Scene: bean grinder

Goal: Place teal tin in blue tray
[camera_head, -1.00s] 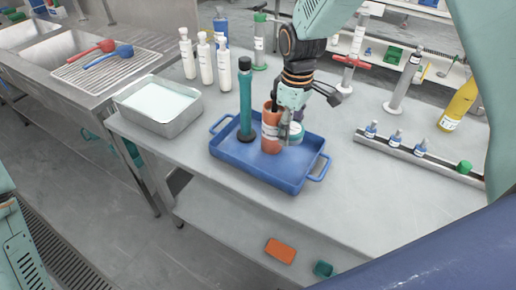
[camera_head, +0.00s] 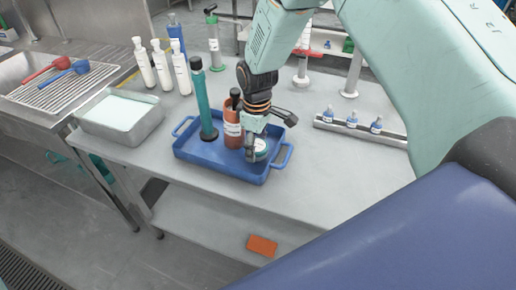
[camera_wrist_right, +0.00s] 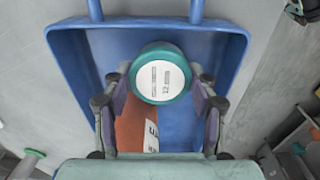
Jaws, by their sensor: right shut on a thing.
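The teal tin (camera_head: 261,147) is at the right end of the blue tray (camera_head: 217,168), low inside its walls. In the right wrist view the tin (camera_wrist_right: 161,74) shows its white labelled top and teal rim. My right gripper (camera_head: 256,151) is shut on it, one finger on each side. The tray rim (camera_wrist_right: 75,70) surrounds the tin there. I cannot tell whether the tin touches the tray floor. My left gripper is not in view.
An orange bottle (camera_head: 233,128) stands in the tray just left of the tin. A tall teal cylinder (camera_head: 202,100) stands farther left. A metal basin (camera_head: 120,115) is left of the tray. A rail with small bottles (camera_head: 352,125) lies to the right.

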